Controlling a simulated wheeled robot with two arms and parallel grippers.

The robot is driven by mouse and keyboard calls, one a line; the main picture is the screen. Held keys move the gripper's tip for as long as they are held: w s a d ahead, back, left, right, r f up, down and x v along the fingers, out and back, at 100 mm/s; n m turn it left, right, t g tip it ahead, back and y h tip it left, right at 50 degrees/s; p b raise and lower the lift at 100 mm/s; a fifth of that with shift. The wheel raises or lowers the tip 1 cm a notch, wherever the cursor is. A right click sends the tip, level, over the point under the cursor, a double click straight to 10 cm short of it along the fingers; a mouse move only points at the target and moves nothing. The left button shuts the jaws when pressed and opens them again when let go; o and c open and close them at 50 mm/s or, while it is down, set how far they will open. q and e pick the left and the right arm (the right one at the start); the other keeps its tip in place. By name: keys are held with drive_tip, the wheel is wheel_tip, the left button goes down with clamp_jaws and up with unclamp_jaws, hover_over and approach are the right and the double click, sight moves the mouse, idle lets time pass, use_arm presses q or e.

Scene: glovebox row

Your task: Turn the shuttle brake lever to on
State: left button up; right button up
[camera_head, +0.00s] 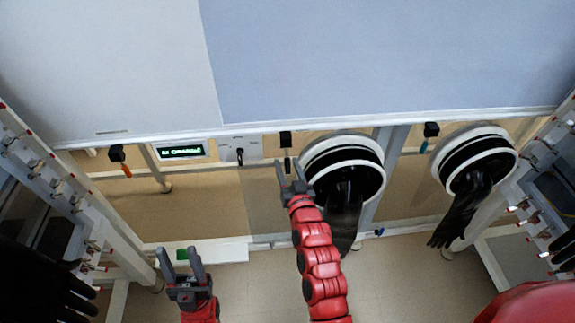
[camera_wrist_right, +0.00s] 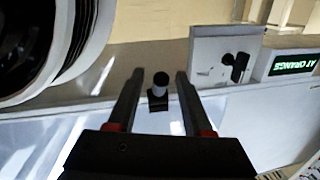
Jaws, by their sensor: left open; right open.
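A white plate (camera_head: 241,151) below the cabinet's front edge carries a small black lever (camera_head: 240,156); no label is readable, so I cannot tell for sure that this is the shuttle brake. In the right wrist view the lever (camera_wrist_right: 236,66) stands on its plate, beyond the right finger. My right gripper (camera_head: 290,166) is open, just right of that plate, near a hanging handle with a black mount (camera_head: 286,139). In the right wrist view a dark handle with a pale end (camera_wrist_right: 160,85) shows between the fingers, apparently untouched. My left gripper (camera_head: 180,252) is open and empty, low at left.
A green-lit display (camera_head: 182,152) sits left of the plate. An orange handle (camera_head: 125,169) and a teal handle (camera_head: 424,146) hang farther out. White-ringed glove ports (camera_head: 345,140) with hanging black gloves (camera_head: 459,208) stand to the right, one close to my right arm.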

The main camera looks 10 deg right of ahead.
drive_tip(key=shift+w, duration=0.15)
drive_tip(key=shift+c, duration=0.3)
clamp_jaws()
idle(1.1)
